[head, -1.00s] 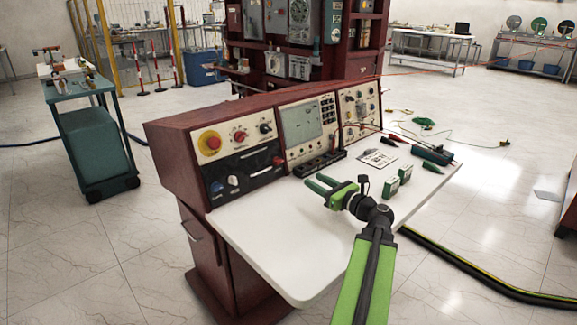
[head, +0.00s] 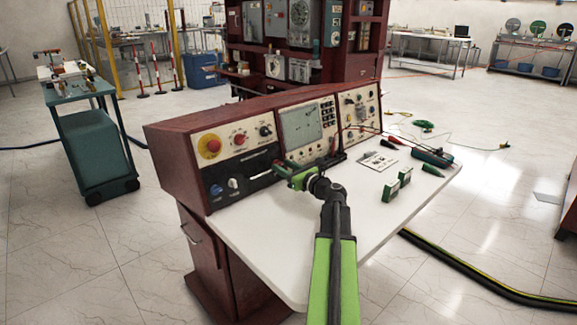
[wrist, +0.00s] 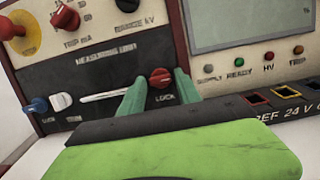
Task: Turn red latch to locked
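The red latch (wrist: 161,78) is a small red knob above the word LOCK on the black measuring panel (wrist: 100,70), at the right end of a pale slot. In the wrist view, the two green fingers of my gripper (wrist: 161,82) reach up on either side of the latch, with narrow gaps seeming to show beside it. My gripper (head: 282,169) is at the console front in the head view, where it hides the latch. Whether the fingers touch the latch is not clear.
A blue knob (wrist: 38,105) and a white knob (wrist: 61,100) sit left of the slot. A red emergency button (head: 209,145) is above them. Coloured sockets (wrist: 257,97) lie right of my gripper.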

